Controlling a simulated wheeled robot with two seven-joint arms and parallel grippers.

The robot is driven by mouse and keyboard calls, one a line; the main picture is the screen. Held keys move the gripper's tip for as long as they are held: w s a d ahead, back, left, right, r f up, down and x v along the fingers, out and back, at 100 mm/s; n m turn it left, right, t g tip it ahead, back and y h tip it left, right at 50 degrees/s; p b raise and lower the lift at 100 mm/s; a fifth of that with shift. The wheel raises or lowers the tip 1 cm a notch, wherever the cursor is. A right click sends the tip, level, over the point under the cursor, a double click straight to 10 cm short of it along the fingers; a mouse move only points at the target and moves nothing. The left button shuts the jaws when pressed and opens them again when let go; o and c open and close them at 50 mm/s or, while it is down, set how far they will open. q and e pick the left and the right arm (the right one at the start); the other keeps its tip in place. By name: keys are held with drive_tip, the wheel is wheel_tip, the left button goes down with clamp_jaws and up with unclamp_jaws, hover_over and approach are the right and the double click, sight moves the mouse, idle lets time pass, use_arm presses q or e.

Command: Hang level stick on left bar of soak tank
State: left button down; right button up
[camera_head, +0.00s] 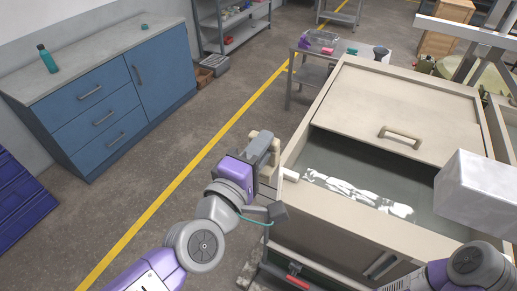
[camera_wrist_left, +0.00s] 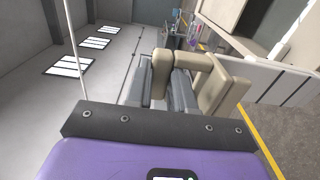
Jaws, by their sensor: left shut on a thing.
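My left gripper (camera_head: 266,152) is shut on a beige hook-shaped part that I take for the level stick (camera_head: 263,138), beside the left side of the soak tank (camera_head: 300,190). In the left wrist view the beige part (camera_wrist_left: 213,84) sits between and beside the grey fingers (camera_wrist_left: 163,82), with a pale flat strip (camera_wrist_left: 280,84) extending right. A short white piece (camera_head: 290,174) shows at the tank's left rim; I cannot tell whether it touches. The tank holds dark liquid with bright reflections. My right gripper is not seen; only part of that arm shows at lower right.
A large whitish block (camera_head: 480,190) hangs over the tank's right side. A beige lid (camera_head: 405,105) with a handle covers the tank's far part. A small table (camera_head: 318,68) with items stands behind. A blue cabinet (camera_head: 105,95) is at left, with clear floor between.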

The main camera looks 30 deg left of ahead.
use_arm(q)
drive_tip(key=w+p, duration=0.1)
drive_tip(key=w, duration=0.2)
drive_tip(key=shift+w+d, duration=0.15)
drive_tip(key=shift+w, duration=0.2)
drive_tip(key=w+f, duration=0.2)
drive_tip(key=w, duration=0.7)
drive_tip(key=w+f+b, duration=0.1)
drive_tip(key=w+f, duration=0.1)
drive_tip(key=w, duration=0.7)
drive_tip(key=shift+d, duration=0.25)
drive_tip(key=shift+r, duration=0.1)
drive_tip(key=shift+b, duration=0.35)
idle(0.3)
